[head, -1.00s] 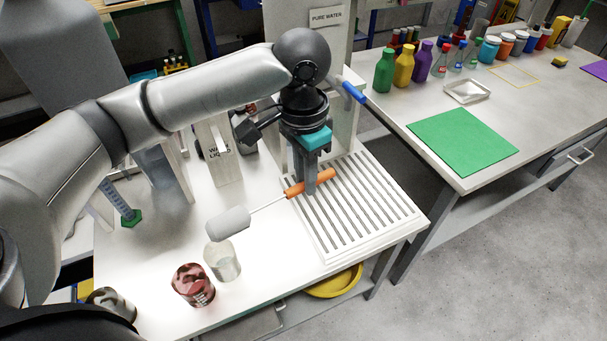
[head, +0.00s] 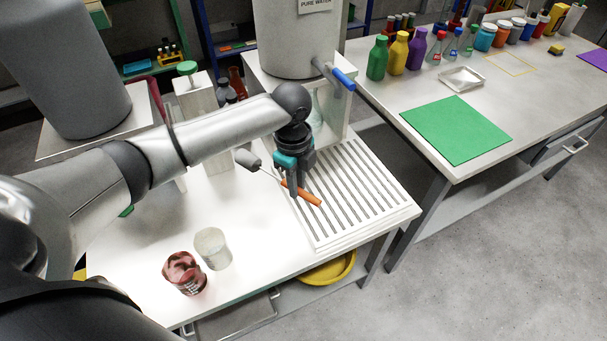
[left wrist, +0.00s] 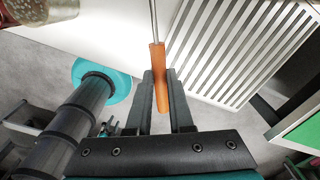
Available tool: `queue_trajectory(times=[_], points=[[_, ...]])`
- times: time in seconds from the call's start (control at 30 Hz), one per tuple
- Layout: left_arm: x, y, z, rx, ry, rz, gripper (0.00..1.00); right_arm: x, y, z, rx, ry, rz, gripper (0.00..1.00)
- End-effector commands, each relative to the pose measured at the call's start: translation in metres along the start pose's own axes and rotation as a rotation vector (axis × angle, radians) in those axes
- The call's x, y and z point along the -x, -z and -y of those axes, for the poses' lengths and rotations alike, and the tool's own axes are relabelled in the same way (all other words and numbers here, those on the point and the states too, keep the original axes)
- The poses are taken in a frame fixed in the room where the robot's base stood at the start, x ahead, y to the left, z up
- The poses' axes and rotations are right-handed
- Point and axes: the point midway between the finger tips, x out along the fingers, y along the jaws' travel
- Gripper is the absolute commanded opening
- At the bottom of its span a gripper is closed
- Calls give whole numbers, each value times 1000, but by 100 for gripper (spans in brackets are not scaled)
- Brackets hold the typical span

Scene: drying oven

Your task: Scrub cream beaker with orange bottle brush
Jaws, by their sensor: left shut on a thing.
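The orange bottle brush has an orange handle (head: 308,196), a thin wire shaft and a grey head (head: 247,159). My left gripper (head: 294,192) is shut on the orange handle above the slatted drying rack. The brush is tilted, its head pointing up and left in the head view. In the left wrist view the handle (left wrist: 158,75) runs between the fingers; the head is out of frame. A pale, cloudy beaker (head: 212,249), likely the cream one, stands upright on the white table, apart from the brush. My right gripper is not in view.
A red-stained beaker (head: 184,273) stands beside the pale one near the table's front edge. The slatted rack (head: 355,205) lies under the gripper. A pure-water tank with a blue tap (head: 343,78) stands behind it. A second table with bottles and a green mat (head: 455,130) is right.

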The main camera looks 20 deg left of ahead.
Motion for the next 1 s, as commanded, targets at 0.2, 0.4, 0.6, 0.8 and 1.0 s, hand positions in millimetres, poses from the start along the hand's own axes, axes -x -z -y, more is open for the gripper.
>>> queue_trajectory(times=[0.2,0.4,0.6,0.8,1.0], points=[[-32,-17,-7,-254,-11,8,0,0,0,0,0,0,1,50],[-52,-28,-14,-427,-19,15,0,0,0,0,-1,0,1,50],[-60,-32,-17,-500,-21,19,0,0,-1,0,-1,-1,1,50],[-60,-33,-17,-506,-22,19,0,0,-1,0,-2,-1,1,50],[-60,-32,-17,-505,-22,19,0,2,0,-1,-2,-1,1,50]])
